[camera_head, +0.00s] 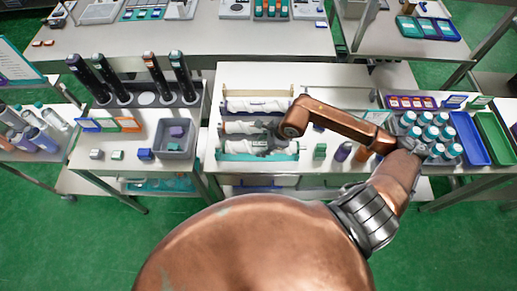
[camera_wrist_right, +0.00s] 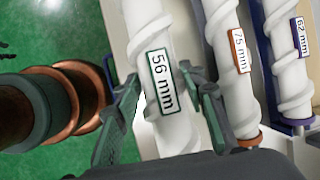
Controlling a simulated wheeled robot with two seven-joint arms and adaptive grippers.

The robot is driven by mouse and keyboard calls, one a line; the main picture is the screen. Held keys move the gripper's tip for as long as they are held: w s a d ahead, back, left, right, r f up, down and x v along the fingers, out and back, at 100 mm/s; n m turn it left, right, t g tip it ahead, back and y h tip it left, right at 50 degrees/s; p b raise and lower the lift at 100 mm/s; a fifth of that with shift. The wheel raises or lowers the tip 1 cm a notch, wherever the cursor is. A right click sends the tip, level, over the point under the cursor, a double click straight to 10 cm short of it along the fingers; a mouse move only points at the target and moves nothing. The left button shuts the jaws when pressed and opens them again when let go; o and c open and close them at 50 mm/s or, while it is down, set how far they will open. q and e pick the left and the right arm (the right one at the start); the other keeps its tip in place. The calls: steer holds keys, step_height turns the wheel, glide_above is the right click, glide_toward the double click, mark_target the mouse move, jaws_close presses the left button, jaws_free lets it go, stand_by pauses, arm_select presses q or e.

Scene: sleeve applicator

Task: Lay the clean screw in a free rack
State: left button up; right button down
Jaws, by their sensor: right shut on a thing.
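My right gripper (camera_head: 268,143) is shut on a white spiral screw with a green-edged "56 mm" label (camera_wrist_right: 160,82); the gripper fingers (camera_wrist_right: 163,112) sit on both sides of it. The screw (camera_head: 236,147) lies along the front teal rack (camera_head: 232,156); I cannot tell whether it rests there or is held slightly above. Behind it, a "75 mm" screw (camera_wrist_right: 237,55) lies in an orange-ended rack, partly hidden by my arm in the head view. A "62 mm" screw (camera_wrist_right: 292,50) lies in the blue-purple rack. The rearmost beige rack (camera_head: 258,92) looks empty. My left gripper is out of view.
A grey bin (camera_head: 175,152) with purple blocks stands left of the racks. Tall dark cylinders (camera_head: 158,77) stand behind it. Small coloured pieces stand right of the racks. Teal-capped jars (camera_head: 447,133) and blue (camera_head: 471,150) and green trays (camera_head: 494,137) are at the far right.

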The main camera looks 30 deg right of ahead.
mark_target(265, 146)
steer(key=shift+w+a+f, duration=0.2)
steer(key=shift+w+f, duration=0.2)
steer(key=shift+f, duration=0.1)
steer(key=shift+w+a+f, duration=0.2)
steer(key=shift+w+f, duration=0.2)
steer(key=shift+f, duration=0.05)
step_height(265, 146, down, 2)
steer(key=shift+f+p, duration=0.15)
steer(key=shift+p, duration=0.4)
steer(key=shift+f, duration=0.35)
steer(key=c, duration=1.2)
jaws_free()
steer(key=shift+d+f, duration=0.1)
steer(key=shift+c, duration=0.2)
steer(key=b+v, duration=0.1)
steer(key=v, duration=1.1)
steer(key=shift+b, duration=0.3)
